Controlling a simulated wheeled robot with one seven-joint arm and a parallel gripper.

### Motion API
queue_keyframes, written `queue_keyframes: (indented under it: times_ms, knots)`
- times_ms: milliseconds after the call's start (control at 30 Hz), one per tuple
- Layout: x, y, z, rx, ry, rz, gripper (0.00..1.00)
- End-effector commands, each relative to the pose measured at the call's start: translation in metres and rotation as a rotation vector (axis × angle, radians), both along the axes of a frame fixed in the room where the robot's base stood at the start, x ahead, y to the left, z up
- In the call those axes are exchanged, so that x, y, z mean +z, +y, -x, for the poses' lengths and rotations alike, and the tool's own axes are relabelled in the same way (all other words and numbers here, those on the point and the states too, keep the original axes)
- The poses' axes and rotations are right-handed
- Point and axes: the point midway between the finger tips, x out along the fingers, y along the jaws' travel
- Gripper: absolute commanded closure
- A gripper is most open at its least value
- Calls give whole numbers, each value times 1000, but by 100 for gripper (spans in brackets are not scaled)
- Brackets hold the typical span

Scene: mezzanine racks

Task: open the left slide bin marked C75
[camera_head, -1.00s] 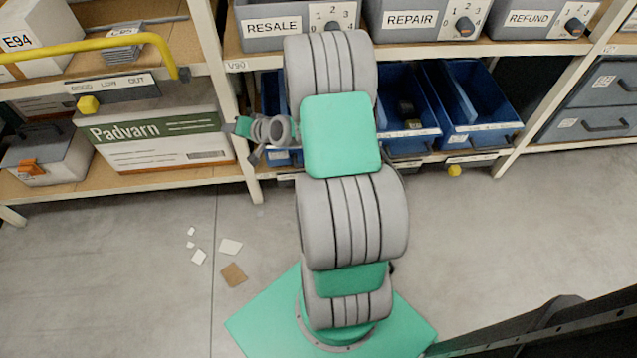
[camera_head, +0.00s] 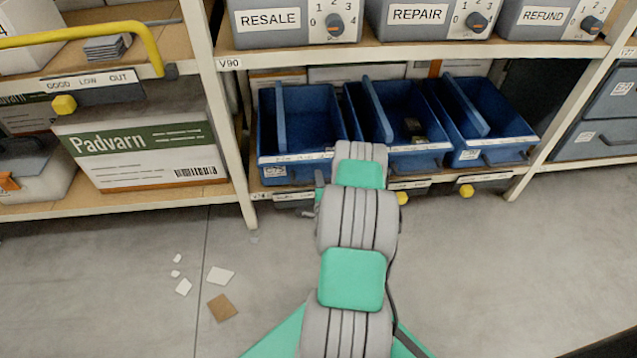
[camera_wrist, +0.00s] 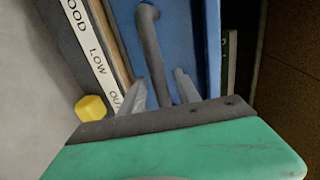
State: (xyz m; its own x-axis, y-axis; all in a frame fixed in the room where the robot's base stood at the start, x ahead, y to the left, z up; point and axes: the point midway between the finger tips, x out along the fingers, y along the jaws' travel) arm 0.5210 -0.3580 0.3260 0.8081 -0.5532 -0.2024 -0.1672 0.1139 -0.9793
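Three blue slide bins stand side by side on the lower shelf in the head view. The left bin (camera_head: 300,125) has a pale label strip on its front edge, too small to read surely. In the wrist view a blue face (camera_wrist: 185,40) fills the upper middle, with a grey bar handle (camera_wrist: 148,45) standing out from it. My gripper (camera_wrist: 161,92) is open, its two fingers apart on either side of the handle's lower part. I cannot tell whether they touch it. In the head view my arm mostly hides the gripper, low before the left bin.
A GOOD/LOW/OUT strip (camera_wrist: 95,50) with a yellow slider (camera_wrist: 91,108) lies beside the blue face. The middle bin (camera_head: 400,120) and right bin (camera_head: 485,115) are close by. A rack post (camera_head: 222,110) stands left of the bins. Scraps (camera_head: 221,307) lie on the floor.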

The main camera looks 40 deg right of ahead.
Motion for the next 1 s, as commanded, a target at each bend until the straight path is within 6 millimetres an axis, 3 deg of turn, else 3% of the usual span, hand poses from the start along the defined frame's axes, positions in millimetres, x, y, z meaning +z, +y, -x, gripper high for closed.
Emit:
queue_keyframes:
  times_ms: [300,800,1000]
  knots:
    - [-1,-3,-4,0,1,1,61]
    - [-1,-2,-4,0,1,1,100]
    - [-1,-2,-4,0,1,1,100]
